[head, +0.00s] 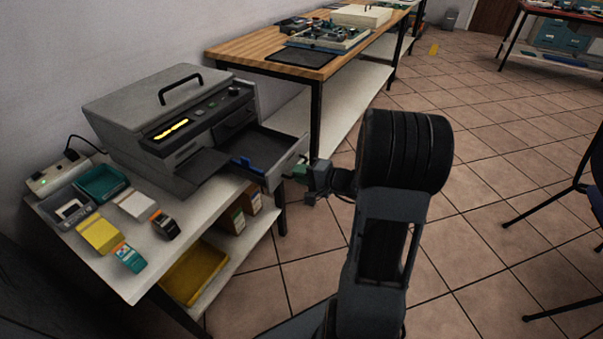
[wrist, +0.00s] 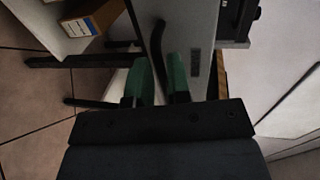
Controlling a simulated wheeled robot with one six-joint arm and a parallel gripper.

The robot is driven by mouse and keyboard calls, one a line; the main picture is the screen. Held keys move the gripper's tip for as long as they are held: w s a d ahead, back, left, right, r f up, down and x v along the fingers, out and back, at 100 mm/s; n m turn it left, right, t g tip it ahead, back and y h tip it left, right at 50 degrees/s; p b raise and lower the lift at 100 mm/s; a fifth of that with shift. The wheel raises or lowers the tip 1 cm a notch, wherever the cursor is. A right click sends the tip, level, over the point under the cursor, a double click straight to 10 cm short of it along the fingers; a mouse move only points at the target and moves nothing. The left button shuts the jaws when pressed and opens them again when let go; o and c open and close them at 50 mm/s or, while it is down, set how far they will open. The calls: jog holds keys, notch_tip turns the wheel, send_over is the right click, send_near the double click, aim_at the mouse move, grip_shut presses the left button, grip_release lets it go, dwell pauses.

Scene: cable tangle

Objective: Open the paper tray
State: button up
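The paper tray (head: 268,150) is a grey drawer pulled well out of the right side of the grey printer (head: 180,120), with a blue part inside it. My gripper (head: 303,171) is at the tray's outer front panel. In the wrist view, the tray's front panel (wrist: 195,40) is grey with a curved black handle (wrist: 159,38). My gripper's two green fingers (wrist: 162,80) stand on either side of the handle, a narrow gap apart, with the dark handle filling most of it. The lower end of the handle is hidden among the fingers.
The printer stands on a white table (head: 150,255) with small bins, cards and a power strip (head: 52,178). Cardboard boxes (head: 240,211) and a yellow tray (head: 195,272) sit on the shelf below. A wooden bench (head: 240,50) stands behind. The tiled floor to the right is mostly clear.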

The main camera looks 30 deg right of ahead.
jog(key=p+v, duration=0.3)
jog(key=v, duration=1.1)
jog(key=shift+w, duration=0.1)
dwell(0.3)
jog(key=s+a+r+n+g+p, duration=0.3)
jog(key=a+r+n+g+p, duration=0.3)
jog(key=a+r+g+p, duration=0.65)
jog(key=s+a+r+n+t+h+p, duration=0.1)
jog(key=a+r+h+p, duration=0.1)
jog(key=r+p, duration=0.3)
jog(key=a+r+n+t+h+p, duration=0.1)
jog(key=r+h+p, duration=0.3)
jog(key=r, duration=0.5)
jog(key=s+a+r+n+t+h+p, duration=0.1)
jog(key=a+r+n+h+p, duration=0.1)
jog(key=r+p, duration=0.5)
jog(key=shift+s+a+r+n+h+p, duration=0.3)
jog(key=shift+a+r+n+h+p, duration=0.2)
jog(key=shift+n, duration=0.2)
